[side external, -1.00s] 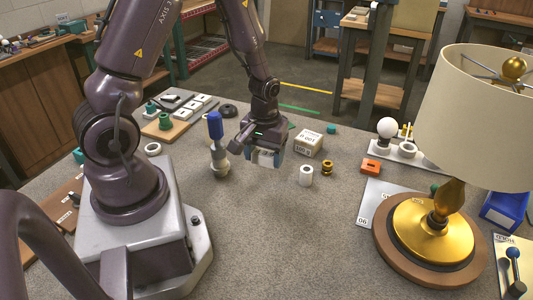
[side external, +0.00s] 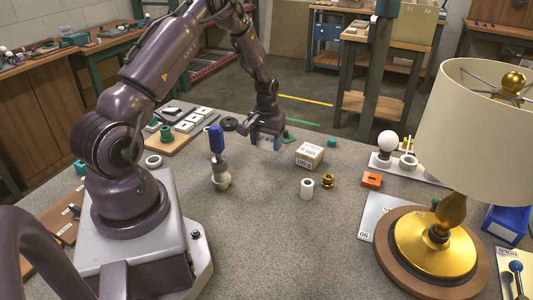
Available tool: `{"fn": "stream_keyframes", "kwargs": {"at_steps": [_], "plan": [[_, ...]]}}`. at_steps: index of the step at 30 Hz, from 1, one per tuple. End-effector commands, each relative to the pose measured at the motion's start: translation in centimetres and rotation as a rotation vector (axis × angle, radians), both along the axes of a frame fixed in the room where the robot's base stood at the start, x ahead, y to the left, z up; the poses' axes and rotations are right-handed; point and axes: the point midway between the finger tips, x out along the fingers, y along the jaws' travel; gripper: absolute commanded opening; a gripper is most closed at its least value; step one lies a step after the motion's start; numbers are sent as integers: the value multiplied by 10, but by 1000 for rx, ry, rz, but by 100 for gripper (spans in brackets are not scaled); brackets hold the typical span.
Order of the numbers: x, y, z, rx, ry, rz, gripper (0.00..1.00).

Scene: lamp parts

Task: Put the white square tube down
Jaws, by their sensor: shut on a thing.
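My gripper (side external: 266,141) hangs over the back part of the grey table, left of the small white carton and behind the blue-handled tool. Its jaws are shut on the white square tube, which is mostly hidden by the fingers at this angle and size. I cannot tell whether the tube touches the table.
A white carton (side external: 310,155), a short white cylinder (side external: 307,189) and a brass fitting (side external: 327,181) stand to the right. A blue-handled tool (side external: 217,155) stands upright at left. A lamp (side external: 437,238) fills the right. The table's middle front is clear.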

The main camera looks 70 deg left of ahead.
Motion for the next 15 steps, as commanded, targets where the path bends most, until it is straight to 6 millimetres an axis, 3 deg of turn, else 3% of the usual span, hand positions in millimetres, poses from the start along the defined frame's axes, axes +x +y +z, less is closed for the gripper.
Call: {"fn": "stream_keyframes", "kwargs": {"at_steps": [9, 15], "plan": [[0, 0, -39, -1, 1, 1, 40], [0, 0, -42, 2, -2, 1, 40]]}}
